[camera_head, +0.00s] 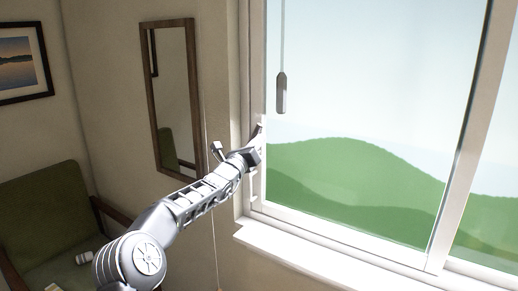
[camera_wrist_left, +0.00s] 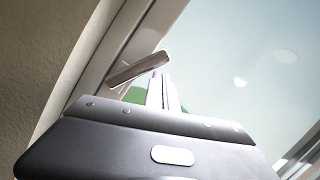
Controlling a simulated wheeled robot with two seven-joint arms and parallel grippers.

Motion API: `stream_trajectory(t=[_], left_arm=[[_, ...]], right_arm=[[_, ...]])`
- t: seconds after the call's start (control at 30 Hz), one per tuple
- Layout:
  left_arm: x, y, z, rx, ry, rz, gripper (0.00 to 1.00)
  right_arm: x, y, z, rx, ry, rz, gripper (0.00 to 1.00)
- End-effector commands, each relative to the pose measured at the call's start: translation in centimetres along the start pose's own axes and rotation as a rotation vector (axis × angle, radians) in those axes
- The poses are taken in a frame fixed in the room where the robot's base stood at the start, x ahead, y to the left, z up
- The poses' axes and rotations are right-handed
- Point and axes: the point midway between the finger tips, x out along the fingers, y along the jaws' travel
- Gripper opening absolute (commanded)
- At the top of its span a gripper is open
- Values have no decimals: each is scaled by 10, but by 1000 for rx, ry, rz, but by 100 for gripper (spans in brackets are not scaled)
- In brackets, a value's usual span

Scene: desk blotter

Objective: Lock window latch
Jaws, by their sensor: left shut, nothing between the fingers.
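The window latch (camera_wrist_left: 138,70) is a metallic handle on the left side of the window frame. In the left wrist view it slants, with its right end higher. My left gripper (camera_wrist_left: 163,92) is shut and empty, its fingers pointing up just below the latch's right end. I cannot tell whether they touch it. In the head view my left gripper (camera_head: 258,141) is at the left edge of the window (camera_head: 340,120), where it largely hides the latch. My right gripper is in neither view.
A pull cord handle (camera_head: 281,93) hangs in front of the glass. The white sill (camera_head: 300,250) runs below the window. A framed mirror (camera_head: 171,95) hangs on the wall to the left, and a green armchair (camera_head: 45,215) stands at the lower left.

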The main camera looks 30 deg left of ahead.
Motion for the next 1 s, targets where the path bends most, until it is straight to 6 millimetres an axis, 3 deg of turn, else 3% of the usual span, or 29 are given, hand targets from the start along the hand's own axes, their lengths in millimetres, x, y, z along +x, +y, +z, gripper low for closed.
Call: stream_trajectory(t=[0.5, 1.0], left_arm=[[7, 12, 29, -400, -1, 101, 0], [8, 18, 35, -391, -3, 99, 0]], right_arm=[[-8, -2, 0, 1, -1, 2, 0], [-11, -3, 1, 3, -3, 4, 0]])
